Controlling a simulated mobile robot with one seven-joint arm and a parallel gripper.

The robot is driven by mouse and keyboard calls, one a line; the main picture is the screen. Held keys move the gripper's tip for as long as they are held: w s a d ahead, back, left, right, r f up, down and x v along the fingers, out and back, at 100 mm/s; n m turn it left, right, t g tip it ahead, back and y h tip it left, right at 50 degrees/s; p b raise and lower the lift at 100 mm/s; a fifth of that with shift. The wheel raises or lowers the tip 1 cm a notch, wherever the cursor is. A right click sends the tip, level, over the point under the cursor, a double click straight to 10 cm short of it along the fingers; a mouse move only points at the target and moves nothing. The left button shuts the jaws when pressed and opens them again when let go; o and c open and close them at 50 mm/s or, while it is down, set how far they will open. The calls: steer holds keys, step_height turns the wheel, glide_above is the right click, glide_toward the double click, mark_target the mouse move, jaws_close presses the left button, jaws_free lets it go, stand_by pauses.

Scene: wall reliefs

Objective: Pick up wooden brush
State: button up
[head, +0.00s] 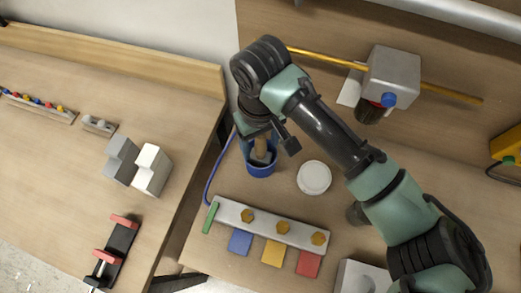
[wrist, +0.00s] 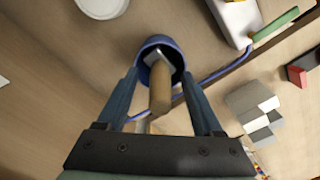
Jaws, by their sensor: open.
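The wooden brush (wrist: 160,92) stands in a blue cup (wrist: 147,46), its tan handle pointing up toward the wrist camera. In the head view the brush (head: 261,147) shows only in part below my wrist, and the blue cup (head: 262,170) stands on the bench. My gripper (wrist: 160,74) is open, with one finger on each side of the handle. I see gaps between the handle and both fingers. In the head view my gripper (head: 265,135) is above the cup, partly hidden by my own wrist. The brush's lower end is hidden inside the cup.
A white round lid (head: 314,177) lies right of the cup. A grey bar with yellow knobs (head: 270,226) and coloured tabs lies in front. A blue cable (head: 218,165) runs beside the cup. Grey and white blocks (head: 150,170) stand on the left bench.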

steer(key=shift+c, duration=0.3)
jaws_close()
step_height(320, 180, up, 10)
steer(key=shift+r, duration=0.1)
stand_by(0.5)
